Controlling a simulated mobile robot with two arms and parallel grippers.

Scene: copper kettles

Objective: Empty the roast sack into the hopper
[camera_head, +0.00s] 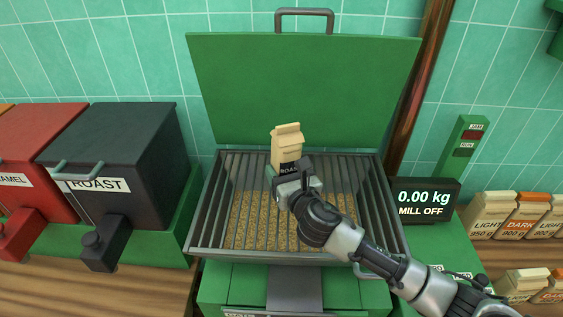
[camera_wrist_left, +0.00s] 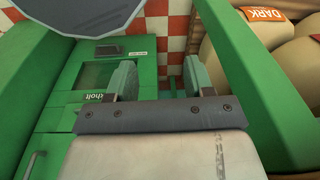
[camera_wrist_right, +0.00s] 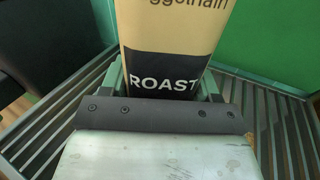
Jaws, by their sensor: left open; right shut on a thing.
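The roast sack (camera_head: 287,144), beige with a black ROAST band, stands upright above the hopper. My right gripper (camera_head: 291,176) is shut on its lower part. In the right wrist view the sack (camera_wrist_right: 168,45) rises between the fingers, its ROAST label facing the camera. The hopper (camera_head: 375,178) is a wide metal box with slanted bars, its green lid (camera_head: 300,85) raised behind it. Tan grains (camera_head: 250,220) show between the bars. My left gripper (camera_wrist_left: 160,77) is open and empty in the left wrist view, beside green machine parts; it is outside the head view.
A dark ROAST bin (camera_head: 120,160) and a red bin (camera_head: 40,150) stand left. A display (camera_head: 424,203) right of the hopper reads 0.00 kg, MILL OFF. Several LIGHT and DARK sacks (camera_head: 525,213) stand at the far right. Bars surround the held sack.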

